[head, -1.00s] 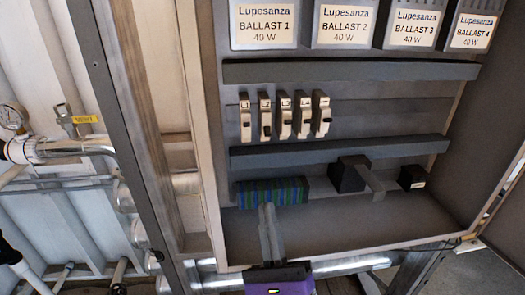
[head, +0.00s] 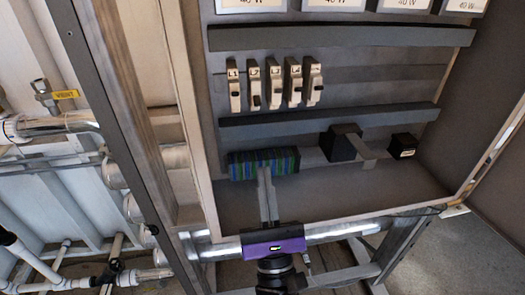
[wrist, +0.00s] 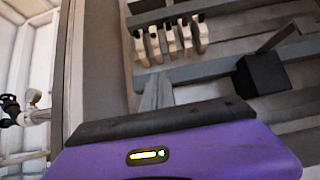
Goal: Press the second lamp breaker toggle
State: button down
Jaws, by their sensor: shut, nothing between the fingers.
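A row of several pale lamp breakers with small labels runs across the cabinet's middle in the head view. The second lamp breaker (head: 254,84) is second from the left, and a dark patch, likely its toggle, shows low on its face. The row also appears at the top of the wrist view, with the second breaker (wrist: 150,46) partly blurred. My gripper (head: 264,168) has a purple body and grey fingers that are shut and empty. Its tips overlap the striped terminal block below the breakers in the head view. They appear clear of the breakers; their depth is hard to judge.
Dark ducts run above (head: 340,35) and below (head: 330,121) the breakers. The striped terminal block (head: 240,164) is below them, with black boxes (head: 342,144) (head: 403,145) to its right. Cabinet walls and the open door (head: 500,70) bound the space. Pipes run outside left.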

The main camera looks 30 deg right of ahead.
aim_at(258, 130)
jog(key=p+x, duration=0.3)
jog(key=x, duration=0.7)
jog(key=shift+s, duration=0.15)
jog(key=shift+s+a+r+p, duration=0.25)
jog(key=shift+s+r+p, duration=0.5)
jog(key=shift+r+p, duration=0.25)
jog(key=shift+s+a+r, duration=0.1)
jog(key=shift+s+r, duration=0.2)
jog(key=shift+r, duration=0.15)
jog(key=shift+r+p, duration=0.1)
jog(key=shift+p, duration=0.4)
jog(key=shift+s+g+p, duration=0.1)
jog(key=shift+g+p, duration=0.2)
jog(key=shift+p, duration=0.35)
